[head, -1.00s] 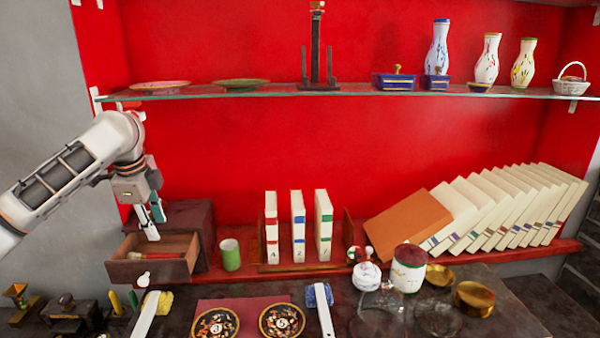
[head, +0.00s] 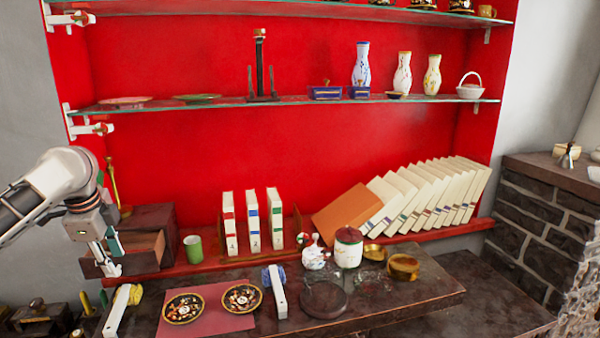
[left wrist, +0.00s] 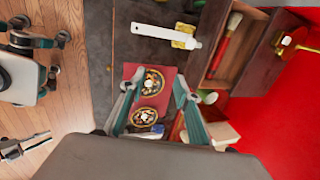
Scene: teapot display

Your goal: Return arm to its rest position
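My left arm comes in at the left of the head view. Its gripper (head: 106,262) hangs fingers down in front of the small dark wooden drawer box (head: 158,218), overlapping the pulled-out drawer in the picture. In the left wrist view the two teal fingers of this gripper (left wrist: 156,88) are spread apart, with nothing held between them. The open drawer (left wrist: 236,52) with a red-handled brush (left wrist: 226,42) lies to their right there. My right gripper is outside the head view; a jointed part at the lower left of the wrist view may be it.
A green cup (head: 193,249) stands right of the drawer box. Upright books (head: 252,222) stand further right. On the dark table lie a red mat (head: 208,322) with two round plates, a white-handled brush (head: 117,312) and a lidded jar (head: 348,248). A glass shelf (head: 290,101) runs above.

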